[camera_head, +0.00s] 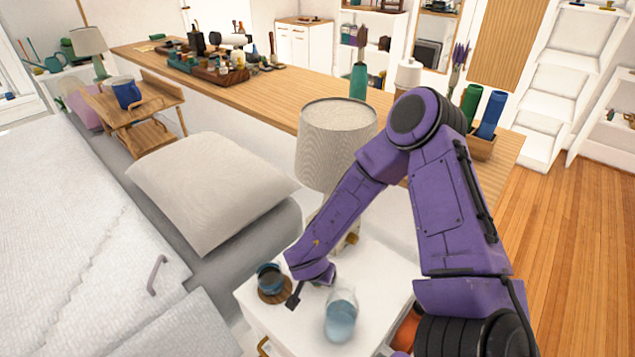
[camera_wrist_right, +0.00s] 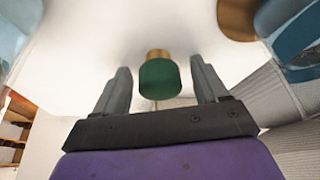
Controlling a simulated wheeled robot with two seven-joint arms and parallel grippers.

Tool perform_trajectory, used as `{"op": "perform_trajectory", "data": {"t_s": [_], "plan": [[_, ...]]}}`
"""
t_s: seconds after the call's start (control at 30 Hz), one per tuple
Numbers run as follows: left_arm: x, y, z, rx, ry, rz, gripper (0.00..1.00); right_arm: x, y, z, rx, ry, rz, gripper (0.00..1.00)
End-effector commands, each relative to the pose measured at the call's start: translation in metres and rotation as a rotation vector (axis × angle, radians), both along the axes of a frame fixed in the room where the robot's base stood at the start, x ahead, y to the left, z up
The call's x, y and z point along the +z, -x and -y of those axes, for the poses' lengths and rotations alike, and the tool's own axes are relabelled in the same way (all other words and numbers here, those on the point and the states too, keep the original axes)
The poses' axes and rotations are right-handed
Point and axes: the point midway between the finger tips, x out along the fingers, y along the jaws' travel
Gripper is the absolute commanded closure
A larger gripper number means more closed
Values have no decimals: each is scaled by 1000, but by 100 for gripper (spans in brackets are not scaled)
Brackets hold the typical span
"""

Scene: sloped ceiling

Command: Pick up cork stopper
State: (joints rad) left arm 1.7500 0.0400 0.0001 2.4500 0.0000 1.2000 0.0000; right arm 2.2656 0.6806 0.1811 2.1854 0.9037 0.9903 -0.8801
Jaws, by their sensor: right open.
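The cork stopper (camera_wrist_right: 158,75) shows in the right wrist view as a small piece with a tan end and a dark green body. It sits between the two fingers of my right gripper (camera_wrist_right: 160,68), with a gap visible on both sides. The fingers are apart and do not appear to touch it. In the head view, my right gripper (camera_head: 293,300) is low over the white nightstand (camera_head: 295,325), between a dark blue cup and a glass vessel. The stopper is not discernible there. My left gripper is not in view.
The dark blue cup (camera_head: 269,276) stands on a round wooden coaster (camera_head: 275,296). The glass vessel (camera_head: 341,318) stands close to my right gripper's right. A lamp with a ribbed shade (camera_head: 336,140) is behind the gripper. A bed with a pillow (camera_head: 210,190) lies left.

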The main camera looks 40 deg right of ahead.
Motion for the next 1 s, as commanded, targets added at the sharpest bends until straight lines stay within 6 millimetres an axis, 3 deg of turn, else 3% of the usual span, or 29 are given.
{"op": "perform_trajectory", "data": {"t_s": [0.07,0.23,0.27,0.67,0.8,1.0], "plan": [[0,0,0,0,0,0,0,1,0,0,0,0,0,27],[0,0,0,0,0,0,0,1,0,0,0,0,0,79],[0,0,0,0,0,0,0,1,0,0,0,0,0,85],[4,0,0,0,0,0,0,10,0,0,1,1,1,86],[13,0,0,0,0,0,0,37,-1,0,1,1,4,86],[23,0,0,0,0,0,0,83,20,-34,5,1,3,86]]}}
